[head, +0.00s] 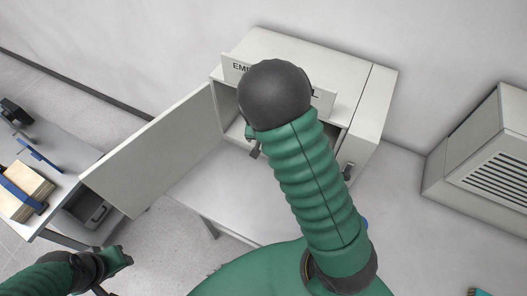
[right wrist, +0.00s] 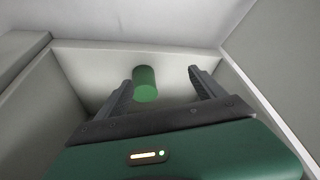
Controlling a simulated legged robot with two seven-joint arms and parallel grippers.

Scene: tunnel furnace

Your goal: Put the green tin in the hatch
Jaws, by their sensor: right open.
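The hatch (head: 354,76) is a pale box against the wall, with its door (head: 157,150) swung open to the left. My right arm reaches across its opening in the head view and hides much of the inside. In the right wrist view the green tin (right wrist: 145,86) is inside a pale-walled space. My right gripper (right wrist: 160,76) is open, with one finger on each side of the tin as seen. A gap shows on both sides, wider on the right. I cannot tell how deep the tin lies between the fingers. My left gripper (head: 122,258) is at the lower left, away from the hatch.
A bench (head: 60,150) at the left holds wooden blocks (head: 24,190) and a blue clamp. A grey vented box (head: 490,150) stands at the right. The open door stands between the bench and the hatch opening.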

